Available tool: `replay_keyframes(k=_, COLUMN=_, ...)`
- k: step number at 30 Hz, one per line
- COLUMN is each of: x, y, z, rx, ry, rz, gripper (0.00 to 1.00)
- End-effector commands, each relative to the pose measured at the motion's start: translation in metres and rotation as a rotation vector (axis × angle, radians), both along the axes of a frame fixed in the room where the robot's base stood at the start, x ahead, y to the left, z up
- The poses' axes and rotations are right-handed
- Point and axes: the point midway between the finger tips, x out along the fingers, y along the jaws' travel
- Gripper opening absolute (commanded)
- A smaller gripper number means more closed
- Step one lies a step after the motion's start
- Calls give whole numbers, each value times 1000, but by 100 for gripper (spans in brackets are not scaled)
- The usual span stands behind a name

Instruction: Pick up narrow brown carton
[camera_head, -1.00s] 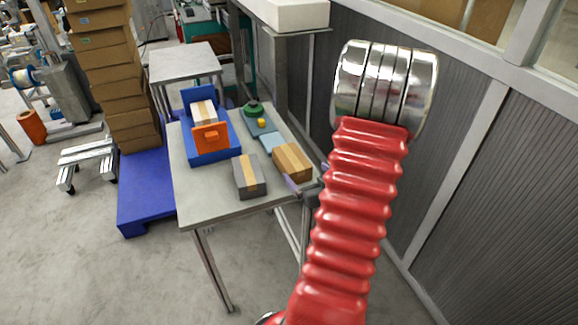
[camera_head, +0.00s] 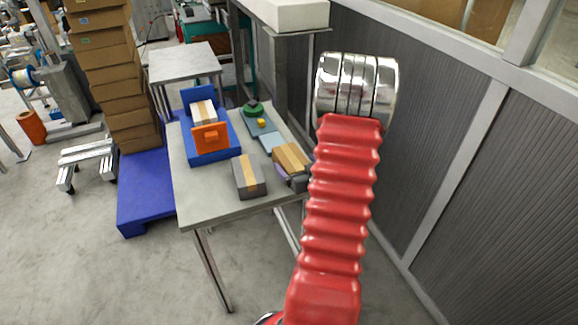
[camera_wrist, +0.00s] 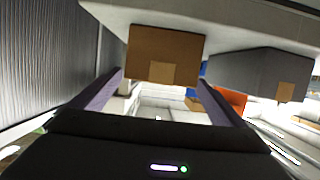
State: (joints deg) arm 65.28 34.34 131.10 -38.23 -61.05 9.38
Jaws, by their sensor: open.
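The brown carton (camera_head: 291,157) with a lighter tape strip lies near the right edge of the grey table (camera_head: 205,207). In the wrist view, the brown carton (camera_wrist: 165,48) stands ahead, spanning most of the gap between the fingers. My gripper (camera_head: 284,173) is at the carton's near side in the head view, mostly hidden by my arm. In the wrist view my gripper (camera_wrist: 160,80) is open and empty, one finger toward each side of the carton. I cannot tell whether the fingertips reach past its near face.
A grey carton (camera_head: 248,177) with a tan strip lies left of the brown one; it shows in the wrist view too (camera_wrist: 250,72). A blue holder (camera_head: 214,153) with an orange plate (camera_head: 210,139) stands behind. A grooved wall (camera_head: 450,140) rises on the right.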

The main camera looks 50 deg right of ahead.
Motion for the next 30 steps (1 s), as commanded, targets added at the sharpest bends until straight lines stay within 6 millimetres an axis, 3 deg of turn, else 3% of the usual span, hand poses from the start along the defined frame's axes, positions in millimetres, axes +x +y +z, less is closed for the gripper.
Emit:
replay_keyframes(k=14, x=43, y=-23, z=-10, rx=-1, ry=-1, rz=1, gripper=95)
replay_keyframes(k=30, x=45, y=-23, z=-11, rx=-1, ry=0, rz=1, gripper=95)
